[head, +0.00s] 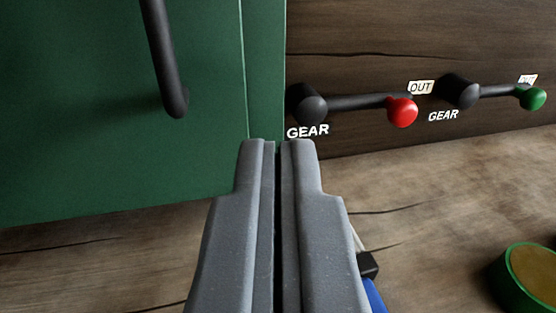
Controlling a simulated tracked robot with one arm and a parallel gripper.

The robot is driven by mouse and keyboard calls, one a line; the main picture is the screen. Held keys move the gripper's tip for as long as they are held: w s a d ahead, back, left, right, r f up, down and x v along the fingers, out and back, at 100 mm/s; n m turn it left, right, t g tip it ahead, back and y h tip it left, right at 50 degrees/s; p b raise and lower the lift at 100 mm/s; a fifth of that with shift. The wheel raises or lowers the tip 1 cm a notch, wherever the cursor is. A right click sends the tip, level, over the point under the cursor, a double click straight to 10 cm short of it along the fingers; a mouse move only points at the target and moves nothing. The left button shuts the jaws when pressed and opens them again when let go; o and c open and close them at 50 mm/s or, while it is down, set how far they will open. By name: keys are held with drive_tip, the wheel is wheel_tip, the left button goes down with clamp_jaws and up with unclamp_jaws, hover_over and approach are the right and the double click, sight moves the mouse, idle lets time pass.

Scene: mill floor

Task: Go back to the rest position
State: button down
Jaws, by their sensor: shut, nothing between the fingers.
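My gripper (278,148) points forward in the lower middle of the head view. Its two grey fingers lie side by side, shut, with nothing between them. Its tips appear in front of the lower right edge of a green door or panel (90,60). I see no contact with anything. No marker of a rest position shows.
A dark bar handle (163,60) is on the green panel. To the right, a red-knobbed lever (355,102) and a green-knobbed lever (500,91), labelled GEAR and OUT, sit on a dark wooden wall. A green-rimmed round object (510,282) stands at the lower right.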

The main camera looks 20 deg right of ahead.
drive_tip(key=s+a+r+n+y, duration=0.1)
drive_tip(key=s+a+r, duration=0.2)
drive_tip(key=r, duration=0.5)
drive_tip(key=s+a+r+y, duration=0.2)
drive_tip(key=r, duration=0.6)
drive_tip(key=s+a+r+n+y, duration=0.1)
drive_tip(key=s+a+r, duration=0.2)
drive_tip(key=r, duration=0.5)
drive_tip(key=s+r+g, duration=0.1)
drive_tip(key=s+r, duration=0.6)
drive_tip(key=s, duration=0.2)
drive_tip(key=s+r+n+g+y, duration=0.1)
drive_tip(key=s+r, duration=0.6)
drive_tip(key=s, duration=0.2)
drive_tip(key=shift+s+a, duration=0.35)
drive_tip(key=shift+f, duration=0.1)
